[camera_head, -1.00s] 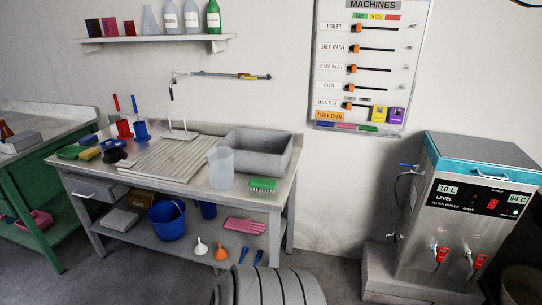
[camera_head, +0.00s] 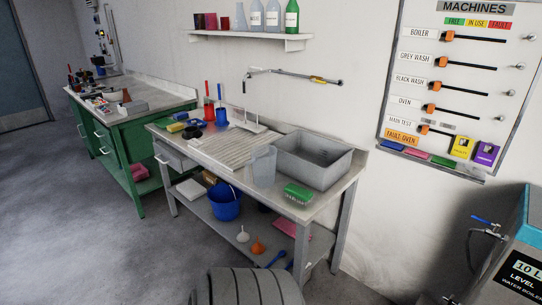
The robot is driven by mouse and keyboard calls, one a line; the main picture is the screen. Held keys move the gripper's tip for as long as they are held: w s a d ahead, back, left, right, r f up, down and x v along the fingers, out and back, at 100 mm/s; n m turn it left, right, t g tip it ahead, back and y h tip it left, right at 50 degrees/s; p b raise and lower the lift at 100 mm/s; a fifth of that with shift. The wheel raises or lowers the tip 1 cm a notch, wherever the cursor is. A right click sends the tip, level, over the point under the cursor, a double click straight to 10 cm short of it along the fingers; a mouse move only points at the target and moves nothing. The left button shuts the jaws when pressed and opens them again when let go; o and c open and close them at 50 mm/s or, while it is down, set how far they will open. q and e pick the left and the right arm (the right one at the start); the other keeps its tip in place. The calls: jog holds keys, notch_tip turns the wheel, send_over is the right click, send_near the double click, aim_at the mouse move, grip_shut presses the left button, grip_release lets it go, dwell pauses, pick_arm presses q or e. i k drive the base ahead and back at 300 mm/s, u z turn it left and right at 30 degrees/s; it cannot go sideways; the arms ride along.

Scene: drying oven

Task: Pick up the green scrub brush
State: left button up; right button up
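The green scrub brush (camera_head: 298,193) lies on the front right part of the grey sink bench (camera_head: 322,205), just in front of the grey basin. It looks like a green block with a pale lower edge. Neither of my grippers shows in the head view, so their state cannot be seen. A dark ribbed part at the bottom middle looks like my own body.
A grey basin (camera_head: 335,171) and a clear jug (camera_head: 263,166) stand close to the brush. A blue bucket (camera_head: 224,203) sits on the lower shelf. The boiler (camera_head: 512,250) is at the right. The floor (camera_head: 110,240) at left is open.

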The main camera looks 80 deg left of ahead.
aim_at(301, 194)
jog(key=u, duration=0.85)
jog(key=i, duration=0.75)
jog(key=u, duration=0.9)
